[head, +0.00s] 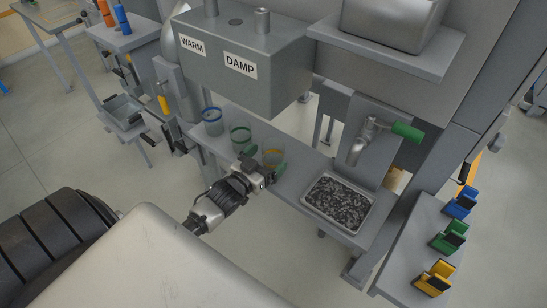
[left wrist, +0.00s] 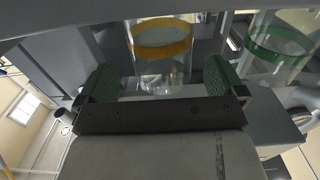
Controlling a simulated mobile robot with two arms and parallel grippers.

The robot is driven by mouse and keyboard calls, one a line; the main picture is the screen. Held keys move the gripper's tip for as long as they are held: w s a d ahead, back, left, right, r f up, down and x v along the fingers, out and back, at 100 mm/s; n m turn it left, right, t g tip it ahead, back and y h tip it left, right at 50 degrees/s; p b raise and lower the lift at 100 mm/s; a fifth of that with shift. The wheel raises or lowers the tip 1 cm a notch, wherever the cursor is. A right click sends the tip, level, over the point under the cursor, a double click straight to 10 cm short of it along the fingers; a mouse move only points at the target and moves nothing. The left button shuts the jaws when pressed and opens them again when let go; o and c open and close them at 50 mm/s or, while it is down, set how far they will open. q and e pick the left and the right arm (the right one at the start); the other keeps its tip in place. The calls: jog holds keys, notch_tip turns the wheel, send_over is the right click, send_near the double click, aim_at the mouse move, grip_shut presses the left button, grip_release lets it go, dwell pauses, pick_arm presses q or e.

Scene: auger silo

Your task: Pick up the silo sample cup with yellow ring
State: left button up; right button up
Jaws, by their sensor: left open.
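The clear sample cup with the yellow ring (head: 273,156) stands on a grey shelf (head: 292,186), rightmost in a row of cups. In the left wrist view the yellow-ringed cup (left wrist: 162,45) appears ahead, between the two green-padded fingers. My left gripper (head: 264,171) is open right at this cup, and its fingers partly hide the cup in the head view. In the left wrist view my left gripper (left wrist: 160,82) shows a gap on both sides of the cup. My right gripper is not in view.
The green-ringed cup (head: 241,138) stands close to the left of the yellow one, and the blue-ringed cup (head: 212,120) farther left. A box labelled WARM and DAMP (head: 236,75) hangs above. A tray of dark grains (head: 338,200) and a green-handled tap (head: 405,131) are to the right.

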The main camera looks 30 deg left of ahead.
aim_at(280, 146)
pick_arm(q)
jog(key=w, duration=0.3)
jog(key=shift+w, duration=0.35)
jog(key=c, duration=1)
